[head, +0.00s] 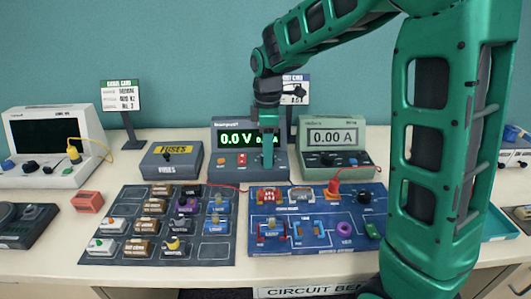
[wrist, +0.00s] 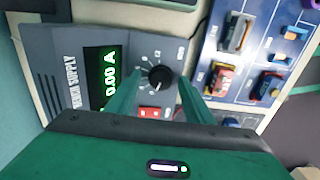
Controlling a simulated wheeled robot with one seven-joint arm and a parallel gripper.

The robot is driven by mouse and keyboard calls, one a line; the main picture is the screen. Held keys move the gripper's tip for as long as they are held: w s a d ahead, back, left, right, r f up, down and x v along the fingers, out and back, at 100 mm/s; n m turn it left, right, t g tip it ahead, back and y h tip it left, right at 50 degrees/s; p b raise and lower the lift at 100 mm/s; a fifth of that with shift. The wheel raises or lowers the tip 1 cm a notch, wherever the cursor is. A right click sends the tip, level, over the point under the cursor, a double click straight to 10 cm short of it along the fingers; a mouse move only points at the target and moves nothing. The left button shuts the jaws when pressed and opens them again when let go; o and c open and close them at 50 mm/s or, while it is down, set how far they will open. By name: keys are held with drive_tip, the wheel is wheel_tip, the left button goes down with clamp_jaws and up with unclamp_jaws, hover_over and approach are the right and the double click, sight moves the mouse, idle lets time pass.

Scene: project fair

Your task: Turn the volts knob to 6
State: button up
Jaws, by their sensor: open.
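The bench supply (head: 223,134) is a dark grey box at the back middle of the table. Its green display (head: 236,139) reads 0.0 V in the head view, and 0.00 A shows in the wrist view. My gripper (head: 268,163) is open in front of the panel and hides the knob in the head view. In the wrist view my gripper's fingers (wrist: 160,88) stand on either side of the knob, with visible gaps.
A blue circuit board (head: 318,240) and a dark parts tray (head: 130,206) lie in front.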

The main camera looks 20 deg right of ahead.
drive_tip(key=shift+f, duration=0.2)
drive_tip(key=c, duration=1)
drive_tip(key=shift+c, duration=0.2)
